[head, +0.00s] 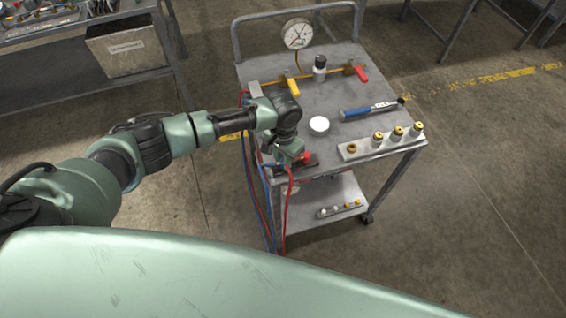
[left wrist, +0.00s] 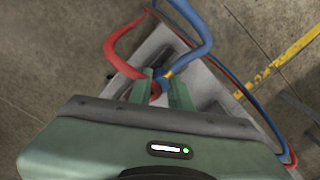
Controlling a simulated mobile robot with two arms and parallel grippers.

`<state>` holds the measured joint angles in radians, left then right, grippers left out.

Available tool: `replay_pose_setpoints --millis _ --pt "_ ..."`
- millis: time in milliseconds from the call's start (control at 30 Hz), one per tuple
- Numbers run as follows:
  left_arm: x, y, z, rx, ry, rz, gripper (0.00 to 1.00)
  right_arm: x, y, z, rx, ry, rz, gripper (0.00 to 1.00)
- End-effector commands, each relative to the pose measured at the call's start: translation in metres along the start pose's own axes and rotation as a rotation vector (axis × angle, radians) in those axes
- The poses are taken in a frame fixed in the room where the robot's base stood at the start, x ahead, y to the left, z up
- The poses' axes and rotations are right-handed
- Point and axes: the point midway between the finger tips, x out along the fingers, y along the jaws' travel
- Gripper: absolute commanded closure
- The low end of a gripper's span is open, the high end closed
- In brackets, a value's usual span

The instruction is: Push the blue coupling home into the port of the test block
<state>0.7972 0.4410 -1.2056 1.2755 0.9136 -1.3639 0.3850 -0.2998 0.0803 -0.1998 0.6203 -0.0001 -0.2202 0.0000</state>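My left gripper (head: 287,160) points down at the front left corner of the steel cart (head: 340,95). In the left wrist view its two green fingers (left wrist: 160,92) stand apart, with a small blue piece, seemingly the blue coupling (left wrist: 160,74), and a red piece (left wrist: 155,88) at the gap between them. I cannot tell whether the fingers grip either piece. My right gripper is not in view.
A gauge (head: 298,34), a pipe with yellow and red valve handles (head: 360,73), a white round cap (head: 319,125), a blue-handled tool (head: 357,113) and a plate of brass fittings (head: 352,149) are on the cart top. Red and blue hoses hang at its left front.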

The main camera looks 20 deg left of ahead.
Motion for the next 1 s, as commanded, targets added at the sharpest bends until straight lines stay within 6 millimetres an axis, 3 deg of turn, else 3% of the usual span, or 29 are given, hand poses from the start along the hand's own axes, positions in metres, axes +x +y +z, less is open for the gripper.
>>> replay_pose_setpoints --millis 367,567,1000 --pt "-0.003 0.0 -0.001 0.0 0.001 0.0 1.0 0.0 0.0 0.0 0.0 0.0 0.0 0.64" --pt "-0.021 0.0 -0.001 0.001 0.002 0.001 1.0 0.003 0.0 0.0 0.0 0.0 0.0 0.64" --pt "-0.142 0.0 -0.002 0.002 0.007 -0.001 1.0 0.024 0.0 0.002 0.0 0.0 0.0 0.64"
